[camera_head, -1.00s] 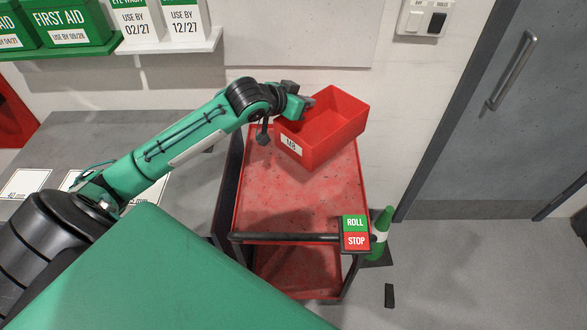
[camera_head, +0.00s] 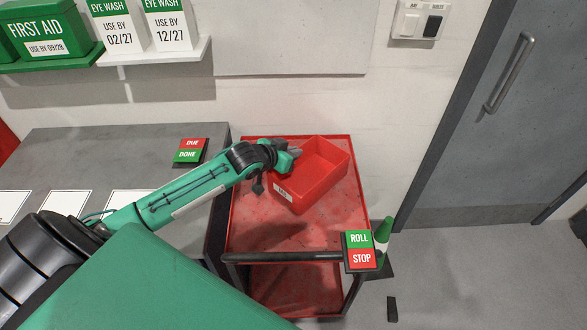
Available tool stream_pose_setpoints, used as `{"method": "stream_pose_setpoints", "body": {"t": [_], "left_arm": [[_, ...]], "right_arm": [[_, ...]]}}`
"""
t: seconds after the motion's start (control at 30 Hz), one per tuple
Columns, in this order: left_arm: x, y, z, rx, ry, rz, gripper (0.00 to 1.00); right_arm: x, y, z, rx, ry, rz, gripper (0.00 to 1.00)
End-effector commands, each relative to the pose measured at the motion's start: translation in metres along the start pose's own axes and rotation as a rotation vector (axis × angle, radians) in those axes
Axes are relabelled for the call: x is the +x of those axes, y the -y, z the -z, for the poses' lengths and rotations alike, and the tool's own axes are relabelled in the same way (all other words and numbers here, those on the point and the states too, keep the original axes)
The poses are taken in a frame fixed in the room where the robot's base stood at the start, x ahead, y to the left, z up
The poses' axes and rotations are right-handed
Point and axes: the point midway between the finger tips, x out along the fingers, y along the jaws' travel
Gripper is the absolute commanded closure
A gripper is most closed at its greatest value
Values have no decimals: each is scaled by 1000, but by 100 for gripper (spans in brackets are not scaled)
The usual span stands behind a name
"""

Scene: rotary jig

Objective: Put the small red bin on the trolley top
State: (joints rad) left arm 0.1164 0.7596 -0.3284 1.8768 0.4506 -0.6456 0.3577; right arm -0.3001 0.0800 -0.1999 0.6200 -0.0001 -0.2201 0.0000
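The small red bin (camera_head: 322,178) with a white label is at the far part of the red trolley top (camera_head: 275,235). It sits low over the top, turned at an angle to the trolley's edges; I cannot tell for certain whether its base touches. My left gripper (camera_head: 291,155) is at the bin's left rim, its fingers at the bin wall. It appears shut on that rim, though the fingertips are partly hidden. My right gripper is not in view.
A grey bench (camera_head: 120,150) with a DUE/DONE sign (camera_head: 190,150) stands left of the trolley. A ROLL/STOP sign (camera_head: 360,250) is at the trolley's front right corner. A green cone (camera_head: 384,232) stands beside it. A grey door (camera_head: 510,120) is at right.

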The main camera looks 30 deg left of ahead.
Motion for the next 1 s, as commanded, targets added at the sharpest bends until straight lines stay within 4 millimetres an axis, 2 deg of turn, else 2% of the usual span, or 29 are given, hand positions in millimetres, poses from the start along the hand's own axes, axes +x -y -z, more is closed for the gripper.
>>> {"method": "stream_pose_setpoints", "body": {"t": [0.1, 0.27, 0.53, 0.97, 1.0], "left_arm": [[10, 0, -18, -2, 0, 0, 100], [17, 1, -30, 0, -1, 1, 100], [34, 0, -62, -1, -1, 0, 100], [38, 0, -69, 1, -2, 0, 100], [38, 0, -69, 1, -2, 0, 89]], "right_arm": [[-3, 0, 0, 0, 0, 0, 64], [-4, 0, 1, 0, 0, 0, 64], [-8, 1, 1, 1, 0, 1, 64], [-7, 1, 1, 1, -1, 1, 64], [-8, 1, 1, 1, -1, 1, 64]]}}
